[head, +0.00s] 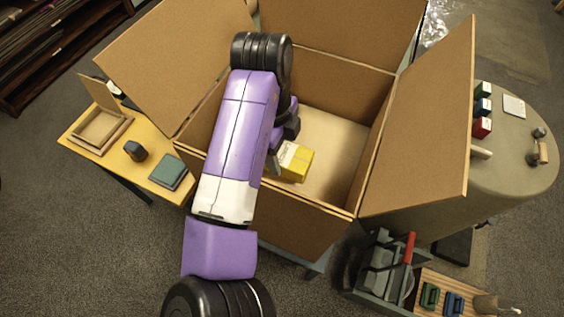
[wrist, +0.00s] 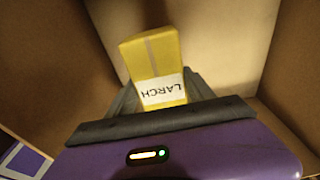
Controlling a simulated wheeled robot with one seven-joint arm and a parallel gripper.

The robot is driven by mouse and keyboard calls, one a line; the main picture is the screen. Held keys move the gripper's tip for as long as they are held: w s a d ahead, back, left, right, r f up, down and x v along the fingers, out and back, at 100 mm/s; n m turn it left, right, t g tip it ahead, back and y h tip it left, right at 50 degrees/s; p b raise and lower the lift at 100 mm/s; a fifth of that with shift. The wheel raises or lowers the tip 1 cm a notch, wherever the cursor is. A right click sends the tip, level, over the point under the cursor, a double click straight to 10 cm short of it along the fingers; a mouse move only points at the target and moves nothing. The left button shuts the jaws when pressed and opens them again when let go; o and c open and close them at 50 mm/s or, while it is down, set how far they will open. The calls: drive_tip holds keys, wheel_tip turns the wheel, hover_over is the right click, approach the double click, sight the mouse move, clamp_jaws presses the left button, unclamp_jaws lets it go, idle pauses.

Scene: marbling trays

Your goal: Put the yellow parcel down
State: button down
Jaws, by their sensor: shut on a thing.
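The yellow parcel (head: 296,160) is inside the large open cardboard box (head: 303,224), near the middle of its opening in the head view. My gripper is down inside the box, mostly hidden behind my arm in the head view. In the wrist view my gripper (wrist: 160,98) is shut on the yellow parcel (wrist: 153,55), which carries a white label reading LARCH. The parcel sticks out beyond the grey fingers. I cannot tell whether the parcel touches the box floor (head: 333,130).
The box flaps stand open, with a tall right flap (head: 425,125). A yellow table (head: 150,185) at left holds a frame, a dark cup and a green block. A rounded table (head: 525,175) stands at right. A grey toolbox (head: 385,270) sits at lower right. The box floor right of the parcel is clear.

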drive_tip(key=shift+f+p, duration=0.4)
drive_tip(key=shift+f, duration=2.9)
drive_tip(key=shift+f, duration=0.1)
drive_tip(key=shift+c, duration=1.9)
unclamp_jaws()
drive_tip(key=r, duration=0.4)
drive_tip(key=a+r+b, duration=0.1)
drive_tip(key=r, duration=0.3)
drive_tip(key=r+b, duration=0.1)
drive_tip(key=r, duration=0.3)
drive_tip(key=shift+w+a+r, duration=0.1)
drive_tip(key=shift+w+a, duration=0.05)
drive_tip(key=shift+w, duration=0.1)
